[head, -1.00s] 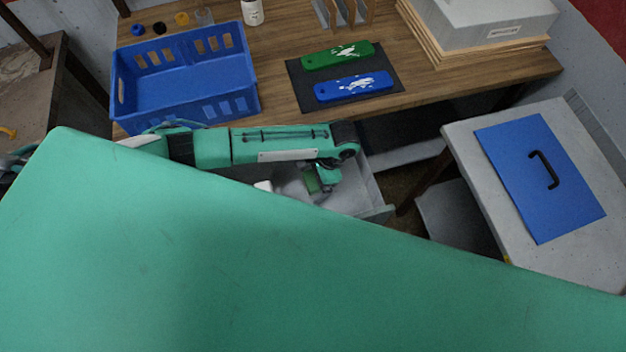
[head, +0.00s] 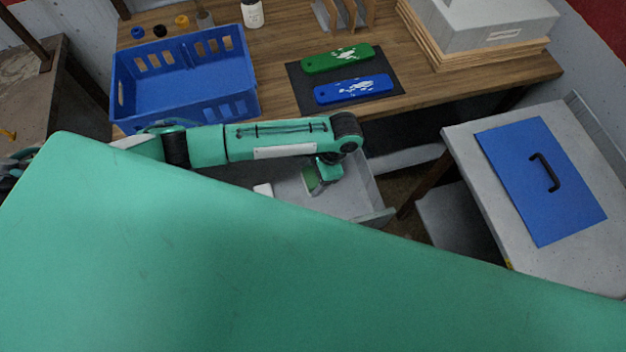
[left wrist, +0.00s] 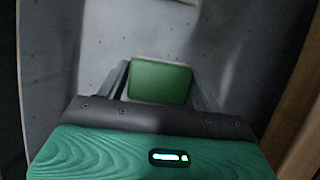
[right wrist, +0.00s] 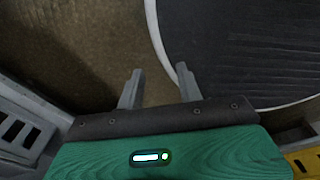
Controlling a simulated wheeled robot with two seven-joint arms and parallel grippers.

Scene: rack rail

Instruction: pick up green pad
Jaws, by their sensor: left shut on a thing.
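The green pad (left wrist: 160,82) is a small rounded block between the two fingers of my left gripper (left wrist: 160,80), which is shut on it. In the head view the pad (head: 311,179) shows as a small green patch beside my left gripper (head: 322,186), inside or just above the open grey drawer. My left arm partly hides it, and its height over the drawer floor is hard to tell. My right gripper (right wrist: 160,70) is open and empty in the right wrist view, above brown floor, and is hidden in the head view.
The open drawer (head: 375,200) sits below the wooden table's front edge. A white object (head: 264,189) lies in it. On the table are a blue crate (head: 185,85) and a dark mat (head: 300,85) with a green and a blue handle. A grey cabinet (head: 480,165) stands right.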

